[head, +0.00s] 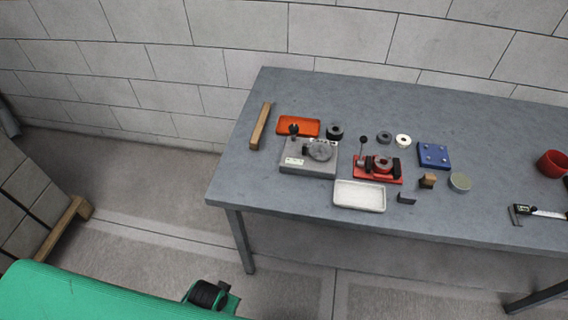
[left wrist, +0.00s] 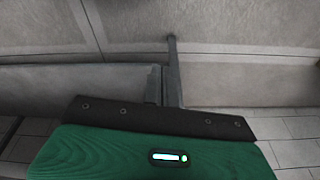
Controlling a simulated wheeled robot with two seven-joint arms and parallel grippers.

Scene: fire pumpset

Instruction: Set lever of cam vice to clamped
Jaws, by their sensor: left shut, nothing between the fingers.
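The cam vice (head: 378,168) stands on the table in the head view. It has a red base and dark jaws around a round grey part. Its lever (head: 362,149) is a thin rod with a black knob, standing roughly upright at the vice's left side. My left gripper (left wrist: 166,75) shows in the left wrist view, its grey fingers together and empty, over bare floor and grey surfaces, with no vice in that view. The gripper is not in the head view, and neither is my right gripper.
On the grey table (head: 480,120), a grey fixture with a dial (head: 308,157) stands left of the vice. An orange tray (head: 298,126) is behind the fixture.

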